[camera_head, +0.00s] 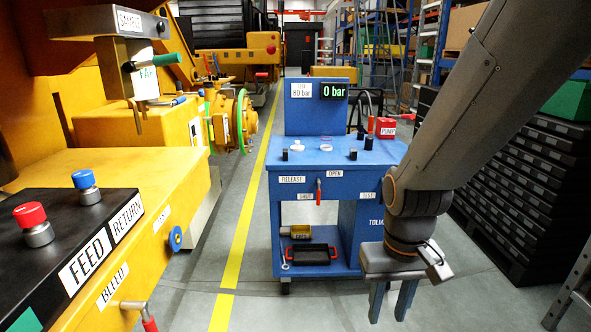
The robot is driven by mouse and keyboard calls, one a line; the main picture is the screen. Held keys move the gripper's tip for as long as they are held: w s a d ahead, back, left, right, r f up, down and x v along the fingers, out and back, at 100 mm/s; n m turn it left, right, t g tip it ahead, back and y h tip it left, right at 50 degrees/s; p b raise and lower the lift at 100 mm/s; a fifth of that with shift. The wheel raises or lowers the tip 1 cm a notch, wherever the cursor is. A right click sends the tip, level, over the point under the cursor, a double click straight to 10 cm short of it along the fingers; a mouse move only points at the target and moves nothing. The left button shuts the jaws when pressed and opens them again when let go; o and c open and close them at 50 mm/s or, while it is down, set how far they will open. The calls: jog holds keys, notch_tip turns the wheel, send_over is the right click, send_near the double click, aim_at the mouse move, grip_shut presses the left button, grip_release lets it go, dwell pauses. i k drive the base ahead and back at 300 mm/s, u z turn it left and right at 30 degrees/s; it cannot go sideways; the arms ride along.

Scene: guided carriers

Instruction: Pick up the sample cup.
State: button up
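I cannot tell for certain which thing is the sample cup. A small pale, round, cup-like piece (326,149) with a reddish mark sits on top of the blue cart, too small to make out well. A white round piece (297,146) lies left of it. A grey block marked SAMPLE (128,20) hangs at the upper left, with a green-handled valve (150,62) under it. My gripper (391,301) points down in front of the cart's right side, below its top. Its two fingers are apart with nothing visible between them.
The blue cart (325,183) bears several black fittings, a red PUMP box (386,127) and a red-handled lever (318,192). Yellow machinery with a FEED/RETURN panel (70,240) fills the left. Dark drawers (520,190) stand right.

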aim_at(326, 137)
jog(key=z, duration=0.05)
jog(key=i, duration=1.85)
